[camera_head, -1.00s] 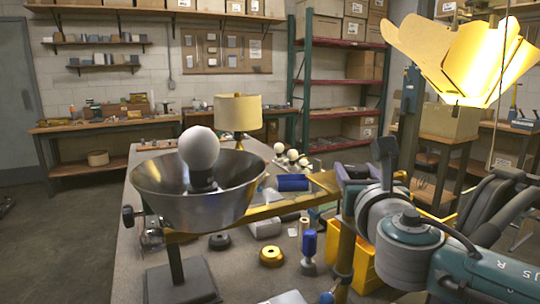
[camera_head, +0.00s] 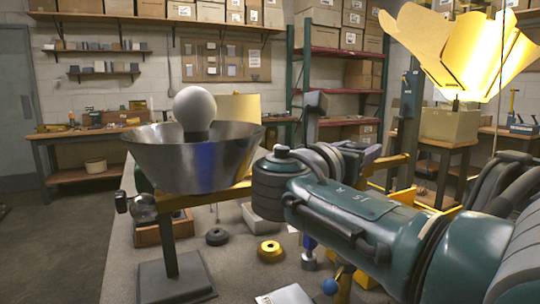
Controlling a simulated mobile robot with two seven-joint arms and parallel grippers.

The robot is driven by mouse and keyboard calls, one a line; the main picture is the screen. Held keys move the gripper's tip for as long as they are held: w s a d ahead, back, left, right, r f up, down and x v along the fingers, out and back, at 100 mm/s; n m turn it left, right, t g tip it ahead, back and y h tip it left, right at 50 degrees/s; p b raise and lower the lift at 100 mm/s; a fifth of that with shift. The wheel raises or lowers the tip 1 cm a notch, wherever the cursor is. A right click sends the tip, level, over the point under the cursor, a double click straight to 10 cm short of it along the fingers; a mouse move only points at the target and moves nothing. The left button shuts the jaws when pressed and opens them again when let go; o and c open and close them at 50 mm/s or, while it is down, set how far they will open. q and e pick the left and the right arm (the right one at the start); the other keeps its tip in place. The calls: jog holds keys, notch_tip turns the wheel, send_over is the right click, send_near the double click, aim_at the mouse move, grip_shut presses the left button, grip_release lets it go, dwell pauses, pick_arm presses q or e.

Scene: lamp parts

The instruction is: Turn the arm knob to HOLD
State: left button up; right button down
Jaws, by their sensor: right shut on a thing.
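The lamp stands at the left front. Its metal bowl (camera_head: 192,165) holds a white round bulb (camera_head: 194,105), on a yellow arm (camera_head: 190,200) and a dark post with a flat base (camera_head: 172,285). A black knob (camera_head: 121,201) sits at the left end of the arm; its pointer and any HOLD mark are too small to read. My right gripper (camera_head: 318,120) is right of the bowl, apart from this knob. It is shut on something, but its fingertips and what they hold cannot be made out. My right arm hides the yellow arm's right part. My left gripper is not in view.
A black ring (camera_head: 217,237) and a gold ring (camera_head: 270,250) lie on the bench in front of my arm. A blue-topped part (camera_head: 309,250) stands right of them. A wooden box (camera_head: 160,234) sits behind the post.

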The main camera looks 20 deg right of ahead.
dwell(0.4)
jog(key=shift+c, duration=1.3)
grip_release()
jog(key=v, duration=0.7)
jog(key=shift+a, duration=0.2)
